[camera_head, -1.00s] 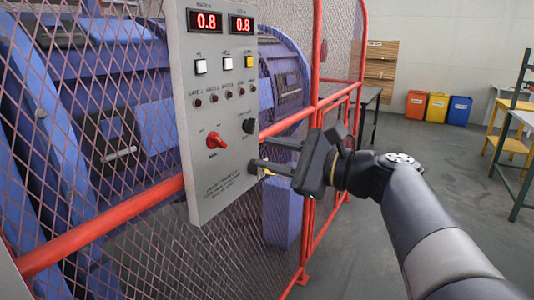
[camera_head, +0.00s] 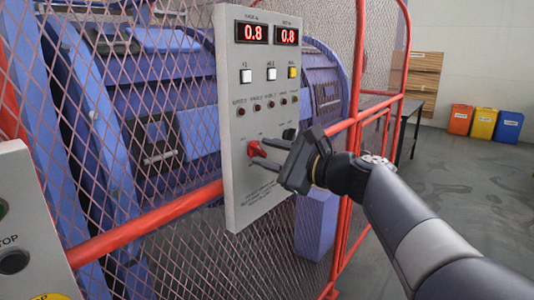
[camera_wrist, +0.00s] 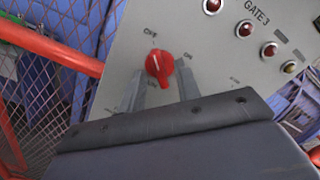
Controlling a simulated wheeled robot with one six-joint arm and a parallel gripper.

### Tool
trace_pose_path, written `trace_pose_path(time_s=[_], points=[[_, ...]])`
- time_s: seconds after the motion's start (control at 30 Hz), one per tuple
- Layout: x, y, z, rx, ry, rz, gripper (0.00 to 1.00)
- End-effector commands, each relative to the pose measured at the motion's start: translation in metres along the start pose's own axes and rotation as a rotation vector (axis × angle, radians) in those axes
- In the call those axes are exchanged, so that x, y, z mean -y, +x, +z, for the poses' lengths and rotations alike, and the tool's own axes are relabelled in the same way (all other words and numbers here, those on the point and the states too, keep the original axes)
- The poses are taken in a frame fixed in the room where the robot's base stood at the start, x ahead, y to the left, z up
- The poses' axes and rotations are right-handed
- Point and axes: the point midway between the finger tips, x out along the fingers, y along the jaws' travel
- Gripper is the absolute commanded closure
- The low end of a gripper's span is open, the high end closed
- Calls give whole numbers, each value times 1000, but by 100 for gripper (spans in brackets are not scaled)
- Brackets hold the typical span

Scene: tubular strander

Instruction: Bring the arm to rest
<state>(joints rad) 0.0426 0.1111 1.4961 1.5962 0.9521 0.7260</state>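My gripper (camera_head: 262,152) is in front of the grey control panel (camera_head: 240,200), with its two fingers pointing at the red rotary knob (camera_head: 256,149). In the wrist view the red knob (camera_wrist: 160,65) shows between and just beyond the two fingertips (camera_wrist: 162,83). The fingers are apart, with a gap on each side of the knob's handle. The gripper is open and holds nothing. I cannot tell whether a fingertip touches the panel. My arm reaches in from the lower right of the head view.
The panel hangs on a red-framed mesh fence (camera_head: 150,222) before blue machinery. A grey box with buttons (camera_head: 30,220) stands at the left. Coloured bins (camera_head: 483,123) stand at the back right. Floor at the right is clear.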

Motion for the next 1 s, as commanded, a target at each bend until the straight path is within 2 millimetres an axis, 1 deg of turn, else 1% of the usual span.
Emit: trace_pose_path(time_s=[0.1,0.4,0.57,0.67,1.0], points=[[0,5,0,-1,0,-1,68],[0,4,0,-1,4,-1,68],[0,-3,0,-1,1,-2,68],[1,-14,-1,-3,-1,-4,68],[1,-70,-1,-4,-1,-5,68]])
